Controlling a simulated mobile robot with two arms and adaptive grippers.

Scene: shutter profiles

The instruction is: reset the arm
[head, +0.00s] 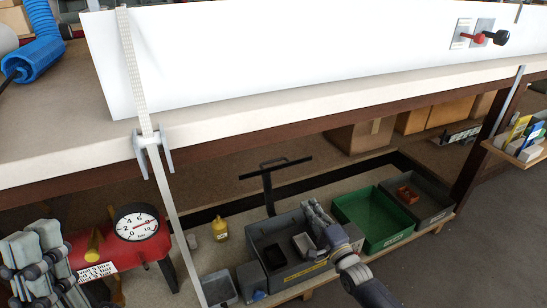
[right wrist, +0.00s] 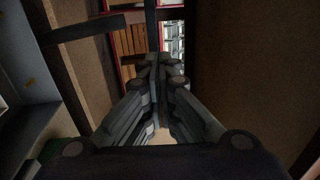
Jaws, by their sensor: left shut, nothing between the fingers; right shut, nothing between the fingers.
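My left gripper (head: 34,240) shows at the lower left corner of the head view, in front of the red tank with the gauge. Its fingers are shut and hold nothing. My right gripper (head: 314,208) is over the grey bin (head: 290,272) on the lower shelf in the head view. In the right wrist view its fingers (right wrist: 162,62) are together and empty. I cannot tell how far above the bin it is.
A workbench (head: 250,112) with a long white panel (head: 270,50) spans the top. Below are a red tank (head: 140,250) with a gauge, a yellow bottle (head: 220,228), a green bin (head: 372,237) and a grey bin (head: 432,212). Open floor (head: 490,240) lies at the right.

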